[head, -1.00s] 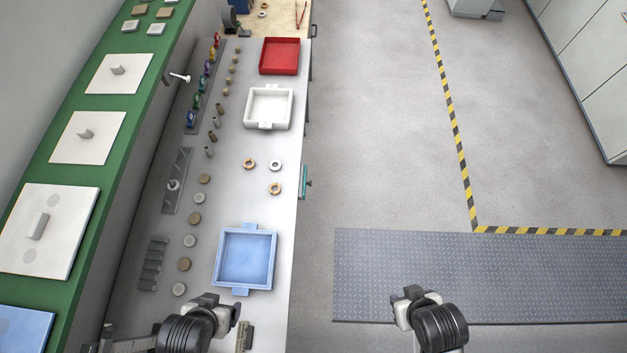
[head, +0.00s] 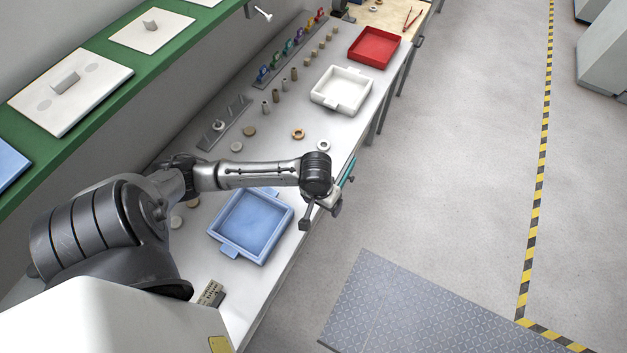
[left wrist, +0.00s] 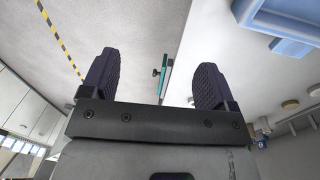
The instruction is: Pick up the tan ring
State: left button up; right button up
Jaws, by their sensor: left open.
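A tan ring (head: 298,134) lies flat on the grey bench, beyond my left forearm in the head view. A white ring (head: 323,146) lies to its right, nearer the bench edge. The second tan ring seen earlier is now hidden, apparently behind my left arm. My left gripper (head: 321,215) is open and empty, at the bench's right edge, right of the blue tray and nearer the camera than the tan ring. In the left wrist view its two dark fingers (left wrist: 156,78) stand wide apart with nothing between them. I cannot make out a tan ring there. My right gripper is not in view.
A blue tray (head: 219,237) stands left of my left gripper. A white tray (head: 316,101) and a red tray (head: 354,55) stand farther back. A teal item (head: 349,171) sits at the bench edge by the gripper.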

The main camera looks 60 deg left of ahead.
pick_arm(q)
jog(key=w+a+n+b, duration=0.2)
jog(key=a+n+b, duration=0.15)
jog(key=a, duration=0.25)
jog(key=w+a+n+g+b, duration=0.1)
jog(key=w+a+n+b, duration=0.25)
jog(key=a, duration=0.35)
jog(key=w+a+n+b, duration=0.1)
jog(key=a+n+b, duration=0.1)
jog(key=a+n, duration=0.35)
jog(key=shift+m+y, duration=0.35)
jog(key=shift+y, duration=0.05)
jog(key=f, duration=0.2)
jog(key=f+b, duration=0.1)
jog(key=f, duration=0.4)
jog(key=shift+w+a+f+b, duration=0.2)
jog(key=shift+w+a+b, duration=0.05)
jog(key=shift+a+b, duration=0.15)
jog(key=shift+w+f+b, duration=0.2)
jog(key=shift+f+b, duration=0.45)
jog(key=shift+f, duration=2)
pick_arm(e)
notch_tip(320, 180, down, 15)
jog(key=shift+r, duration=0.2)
pick_arm(q)
jog(key=c, duration=1)
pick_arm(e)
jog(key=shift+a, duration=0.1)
pick_arm(q)
jog(key=shift+r, duration=0.15)
